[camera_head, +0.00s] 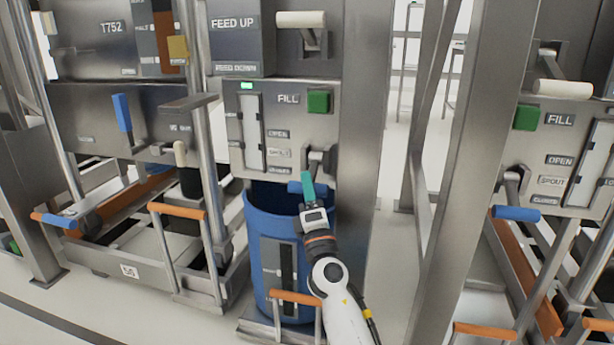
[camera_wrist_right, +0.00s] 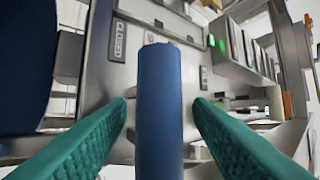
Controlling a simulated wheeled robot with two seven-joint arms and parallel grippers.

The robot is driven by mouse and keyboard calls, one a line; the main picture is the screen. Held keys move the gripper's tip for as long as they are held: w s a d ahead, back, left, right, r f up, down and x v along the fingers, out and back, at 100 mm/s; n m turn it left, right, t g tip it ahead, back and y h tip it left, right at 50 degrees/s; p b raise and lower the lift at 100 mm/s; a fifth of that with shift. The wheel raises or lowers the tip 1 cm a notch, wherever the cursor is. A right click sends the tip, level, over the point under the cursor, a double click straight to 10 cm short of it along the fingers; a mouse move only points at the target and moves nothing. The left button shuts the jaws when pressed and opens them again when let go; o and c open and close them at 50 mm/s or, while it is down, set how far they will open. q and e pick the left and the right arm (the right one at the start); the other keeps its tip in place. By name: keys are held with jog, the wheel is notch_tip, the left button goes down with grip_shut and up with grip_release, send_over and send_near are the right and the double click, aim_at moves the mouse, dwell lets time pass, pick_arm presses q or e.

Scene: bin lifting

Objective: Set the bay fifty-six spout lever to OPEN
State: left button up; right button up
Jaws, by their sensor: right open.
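The spout lever (camera_head: 318,160) is on the middle panel, beside a plate lettered OPEN, SPOUT and CLOSED. Its blue handle (camera_head: 293,187) sits low, near the CLOSED lettering, over a blue bin. In the right wrist view the blue handle (camera_wrist_right: 160,110) stands between the two teal fingers of my open right gripper (camera_wrist_right: 162,108), with a gap on each side. A CLOSED label (camera_wrist_right: 118,40) shows behind. My left gripper is not in view.
The blue bin (camera_head: 262,245) stands under the panel, with an orange-handled bar (camera_head: 296,298) in front. A green FILL button (camera_head: 318,101) and a white-handled lever (camera_head: 301,19) are above. A steel post (camera_head: 365,130) separates a similar right bay with its own blue-handled lever (camera_head: 516,213).

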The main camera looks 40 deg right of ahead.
aim_at(314, 169)
jog(key=shift+x, duration=1.25)
grip_shut()
